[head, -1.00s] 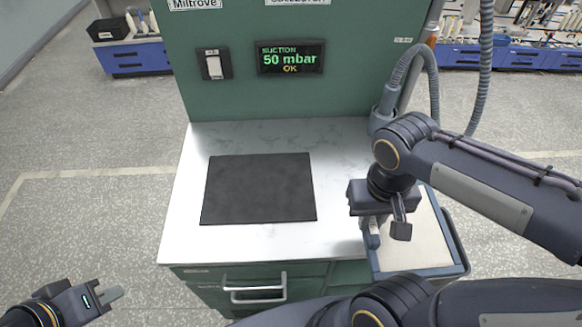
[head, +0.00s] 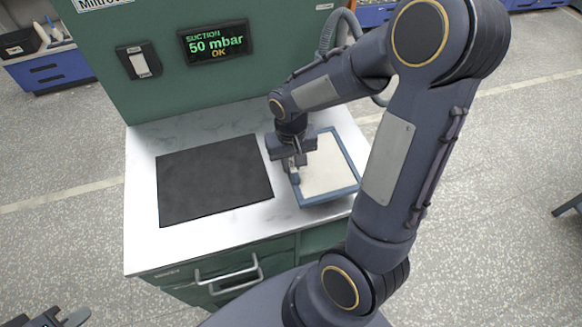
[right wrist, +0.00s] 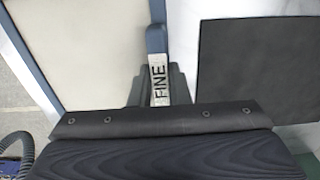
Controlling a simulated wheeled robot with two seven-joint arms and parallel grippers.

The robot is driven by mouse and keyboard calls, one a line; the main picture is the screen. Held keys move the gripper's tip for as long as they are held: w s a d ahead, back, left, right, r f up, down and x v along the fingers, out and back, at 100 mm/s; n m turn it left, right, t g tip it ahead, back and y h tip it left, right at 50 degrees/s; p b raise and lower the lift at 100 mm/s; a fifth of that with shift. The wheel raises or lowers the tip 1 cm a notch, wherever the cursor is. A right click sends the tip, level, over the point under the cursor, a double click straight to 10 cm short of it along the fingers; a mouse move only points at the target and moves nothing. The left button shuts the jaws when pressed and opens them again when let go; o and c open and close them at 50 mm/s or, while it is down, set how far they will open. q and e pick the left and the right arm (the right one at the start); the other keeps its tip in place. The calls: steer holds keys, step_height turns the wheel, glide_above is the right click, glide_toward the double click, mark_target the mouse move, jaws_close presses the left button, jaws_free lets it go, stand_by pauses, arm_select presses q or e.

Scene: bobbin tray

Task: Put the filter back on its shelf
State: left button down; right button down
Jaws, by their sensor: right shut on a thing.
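The filter (head: 325,168) is a flat cream panel in a blue-grey frame, roughly level over the right part of the worktop. I cannot tell whether it touches the worktop. In the right wrist view its cream panel (right wrist: 85,50) fills the upper left, and its grip tab (right wrist: 158,75) reads FINE. My right gripper (head: 294,163) is shut on this tab at the filter's left edge. My left gripper (head: 62,317) is at the bottom left corner, away from the bench and partly cut off. No shelf is clearly visible.
A black mat (head: 213,180) lies on the pale worktop (head: 140,225), left of the filter. A green panel behind carries a switch (head: 139,63) and a display (head: 216,44) reading SUCTION 50 mbar OK. A grey hose (head: 335,30) hangs behind my right arm. A drawer handle (head: 228,275) sticks out in front.

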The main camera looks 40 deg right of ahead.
steer(key=shift+f, duration=1.6)
steer(key=shift+f+b, duration=0.2)
steer(key=shift+b, duration=0.1)
steer(key=c, duration=1.4)
jaws_free()
steer(key=shift+o, duration=0.2)
steer(key=shift+r, duration=0.1)
